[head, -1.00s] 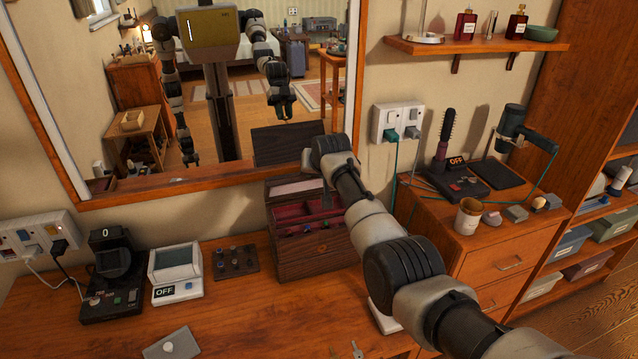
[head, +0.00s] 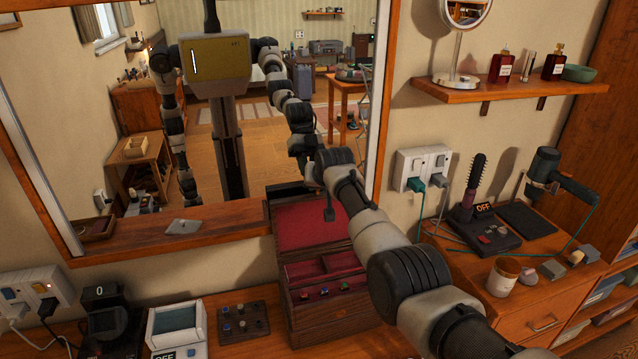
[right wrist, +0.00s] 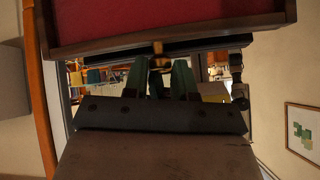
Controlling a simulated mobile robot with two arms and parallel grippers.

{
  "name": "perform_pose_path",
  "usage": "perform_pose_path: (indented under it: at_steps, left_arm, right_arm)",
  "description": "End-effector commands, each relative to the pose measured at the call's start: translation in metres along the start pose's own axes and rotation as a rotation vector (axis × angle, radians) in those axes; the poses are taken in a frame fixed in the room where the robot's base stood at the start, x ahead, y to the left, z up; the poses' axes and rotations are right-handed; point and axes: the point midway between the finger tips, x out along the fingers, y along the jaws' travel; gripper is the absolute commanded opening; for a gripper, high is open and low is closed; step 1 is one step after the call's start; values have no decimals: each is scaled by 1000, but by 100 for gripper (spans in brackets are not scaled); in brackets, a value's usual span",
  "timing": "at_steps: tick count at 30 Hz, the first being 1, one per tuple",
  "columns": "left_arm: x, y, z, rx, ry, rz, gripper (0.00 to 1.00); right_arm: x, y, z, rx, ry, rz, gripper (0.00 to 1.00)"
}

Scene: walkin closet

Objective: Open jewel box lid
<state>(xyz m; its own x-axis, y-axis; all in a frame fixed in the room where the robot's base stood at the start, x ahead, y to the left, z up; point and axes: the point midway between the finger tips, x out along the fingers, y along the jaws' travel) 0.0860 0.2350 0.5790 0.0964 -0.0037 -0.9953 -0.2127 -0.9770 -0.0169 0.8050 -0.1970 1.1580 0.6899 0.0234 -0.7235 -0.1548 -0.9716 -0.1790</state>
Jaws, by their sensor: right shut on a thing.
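The dark wooden jewel box (head: 330,318) stands on the dresser below the mirror. Its lid (head: 300,228) is raised at the back, with its red lining facing me. The red-lined inside and small coloured studs on the front show. In the right wrist view the lid's red lining (right wrist: 160,18) and dark edge cross the top. My right gripper (head: 329,211) is at the lid's upper edge, shut on the lid. Its green fingers (right wrist: 160,80) show in the wrist view beside a brass piece on the lid's edge. My left gripper is outside the direct view.
The mirror (head: 240,130) stands close behind the lid and reflects my body. A control panel (head: 243,323) and a small device (head: 177,325) stand left of the box. A hairbrush (head: 473,188), dryer (head: 545,165) and jar (head: 503,277) are on the right cabinet.

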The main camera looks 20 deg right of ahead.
Motion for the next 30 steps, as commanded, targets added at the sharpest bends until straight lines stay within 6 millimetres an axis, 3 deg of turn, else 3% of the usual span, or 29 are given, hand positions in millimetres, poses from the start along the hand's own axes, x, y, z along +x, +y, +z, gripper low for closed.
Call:
perform_pose_path:
  at_steps: [15,16,20,30]
  left_arm:
    - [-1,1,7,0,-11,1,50]
    - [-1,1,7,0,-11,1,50]
    - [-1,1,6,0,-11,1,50]
    - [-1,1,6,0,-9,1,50]
  right_arm:
    - [-2,-2,-5,1,14,-5,0]
    - [-2,-2,-5,1,14,-5,29]
    - [-2,-2,-3,0,10,-4,49]
    - [-1,-1,-1,0,4,-2,50]
